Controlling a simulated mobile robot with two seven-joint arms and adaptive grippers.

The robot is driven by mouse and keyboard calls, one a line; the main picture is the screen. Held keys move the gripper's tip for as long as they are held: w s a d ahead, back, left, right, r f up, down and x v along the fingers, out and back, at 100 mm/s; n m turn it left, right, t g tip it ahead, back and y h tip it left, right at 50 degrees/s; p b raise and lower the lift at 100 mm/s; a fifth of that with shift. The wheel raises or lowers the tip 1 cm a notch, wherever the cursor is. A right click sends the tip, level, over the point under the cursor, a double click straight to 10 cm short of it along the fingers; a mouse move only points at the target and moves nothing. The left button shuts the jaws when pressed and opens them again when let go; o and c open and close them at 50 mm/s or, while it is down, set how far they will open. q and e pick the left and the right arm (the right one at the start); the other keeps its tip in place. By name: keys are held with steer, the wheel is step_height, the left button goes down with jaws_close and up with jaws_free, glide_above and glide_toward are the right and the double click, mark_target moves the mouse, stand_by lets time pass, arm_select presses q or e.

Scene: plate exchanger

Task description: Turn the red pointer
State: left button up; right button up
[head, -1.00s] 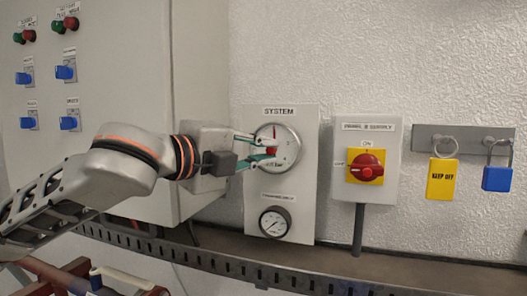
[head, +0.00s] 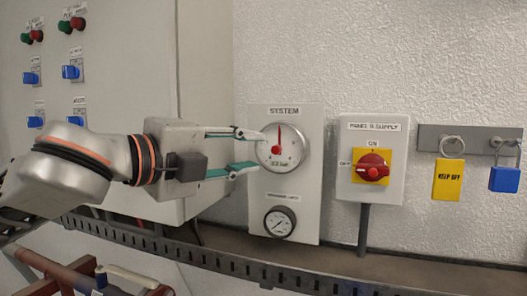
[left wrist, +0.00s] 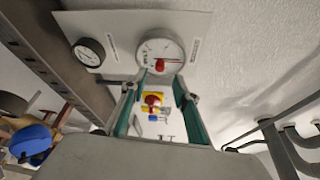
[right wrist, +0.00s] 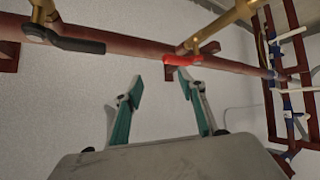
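The red pointer (head: 279,137) sits on the round white SYSTEM gauge (head: 290,152), pointing about straight up. The gauge is on a grey panel (head: 257,190). My left gripper (head: 250,151) is open, its two teal fingers one above the other, just left of the gauge face and apart from the pointer. In the left wrist view the pointer (left wrist: 168,61) shows beyond the fingertips, with nothing between the fingers. My right gripper (right wrist: 160,88) is open and empty, in front of a red-brown pipe; it does not show in the head view.
A smaller gauge (head: 279,222) is lower on the same panel. To the right are a red rotary switch (head: 372,167), a yellow KEEP OFF tag (head: 448,180) and a blue padlock (head: 505,179). A slotted tray (head: 250,268) runs below. Pipes with handles (right wrist: 190,60) are near my right gripper.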

arm_select(q)
steer(key=v, duration=0.6)
steer(key=shift+a, duration=0.1)
